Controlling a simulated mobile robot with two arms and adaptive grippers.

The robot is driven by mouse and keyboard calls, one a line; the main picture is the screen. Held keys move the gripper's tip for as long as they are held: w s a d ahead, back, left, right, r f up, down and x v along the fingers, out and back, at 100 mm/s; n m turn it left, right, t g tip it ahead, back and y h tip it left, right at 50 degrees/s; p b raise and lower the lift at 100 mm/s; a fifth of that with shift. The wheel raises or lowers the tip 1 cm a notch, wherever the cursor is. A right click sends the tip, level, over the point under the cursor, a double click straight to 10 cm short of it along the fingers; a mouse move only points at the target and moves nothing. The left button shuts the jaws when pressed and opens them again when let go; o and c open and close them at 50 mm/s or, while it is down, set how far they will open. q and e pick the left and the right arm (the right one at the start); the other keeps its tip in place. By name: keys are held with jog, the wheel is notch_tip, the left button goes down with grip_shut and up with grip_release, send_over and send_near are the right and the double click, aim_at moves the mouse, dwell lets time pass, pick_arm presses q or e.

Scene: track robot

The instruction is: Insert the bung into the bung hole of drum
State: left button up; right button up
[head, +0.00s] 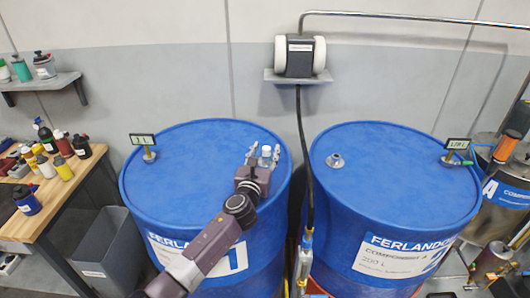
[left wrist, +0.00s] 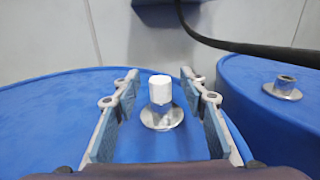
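Two blue drums stand side by side, a left drum (head: 190,165) and a right drum (head: 400,175). My left gripper (head: 263,155) is over the right part of the left drum's lid. A white-topped bung (left wrist: 160,90) stands upright at a round metal flange (left wrist: 161,117) on that lid. In the left wrist view my left gripper (left wrist: 159,85) has its fingers spread either side of the bung, with gaps on both sides. The bung also shows between the fingertips in the head view (head: 266,150). The right drum has a metal bung hole fitting (head: 335,160) with nothing in it. My right gripper is not in view.
A black hose (head: 301,150) hangs from a wall unit (head: 300,56) between the drums. Small gauges (head: 143,141) (head: 457,145) stand on the lids. A wooden bench (head: 55,195) with bottles and a grey bin (head: 112,250) are at left.

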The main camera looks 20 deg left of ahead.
pick_arm(q)
jog(key=shift+s, duration=0.1)
jog(key=s, duration=1.1)
jog(key=shift+s+d, duration=0.4)
jog(key=shift+f, duration=0.1)
